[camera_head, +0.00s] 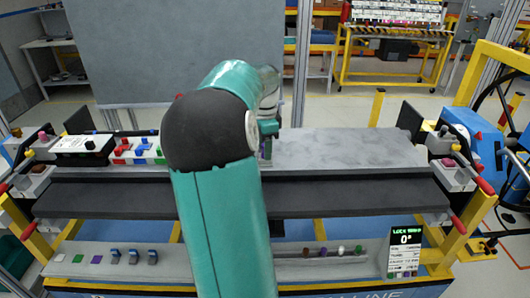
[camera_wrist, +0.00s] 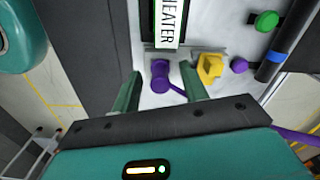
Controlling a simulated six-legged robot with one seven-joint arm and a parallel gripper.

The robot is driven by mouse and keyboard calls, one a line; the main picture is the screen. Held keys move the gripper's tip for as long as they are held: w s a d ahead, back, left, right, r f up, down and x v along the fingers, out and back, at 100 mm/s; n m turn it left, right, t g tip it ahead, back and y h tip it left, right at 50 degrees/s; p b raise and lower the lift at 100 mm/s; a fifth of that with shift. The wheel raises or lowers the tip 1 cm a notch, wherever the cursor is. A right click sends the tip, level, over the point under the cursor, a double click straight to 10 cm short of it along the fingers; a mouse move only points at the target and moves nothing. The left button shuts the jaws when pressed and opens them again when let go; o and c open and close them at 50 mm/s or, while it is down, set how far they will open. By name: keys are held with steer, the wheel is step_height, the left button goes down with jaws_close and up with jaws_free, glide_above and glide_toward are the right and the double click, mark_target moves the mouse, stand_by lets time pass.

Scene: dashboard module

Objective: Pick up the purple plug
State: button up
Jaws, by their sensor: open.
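The purple plug (camera_wrist: 160,74) shows in the wrist view on a pale panel, just below a white label reading "HEATER". A purple cord runs from it to the lower right. My gripper (camera_wrist: 160,84) is open, with one teal finger on each side of the plug in the picture. I cannot tell how far the fingertips are above the panel.
A yellow block (camera_wrist: 209,67) sits close to the right finger. A green knob (camera_wrist: 266,21), another purple piece (camera_wrist: 239,66) and a black bar with a blue band (camera_wrist: 272,57) lie farther right. In the head view, the grey bench top (camera_head: 350,150) right of my arm is clear.

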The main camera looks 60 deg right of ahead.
jaws_close()
steer(key=shift+r, duration=0.1)
steer(key=shift+r, duration=0.4)
step_height(320, 180, up, 2)
steer(key=shift+r, duration=0.1)
steer(key=s+a+r, duration=0.6)
steer(key=a+r, duration=0.4)
steer(key=a, duration=0.2)
steer(key=shift+s+a, duration=0.15)
steer(key=shift+a, duration=0.1)
steer(key=shift+f, duration=0.2)
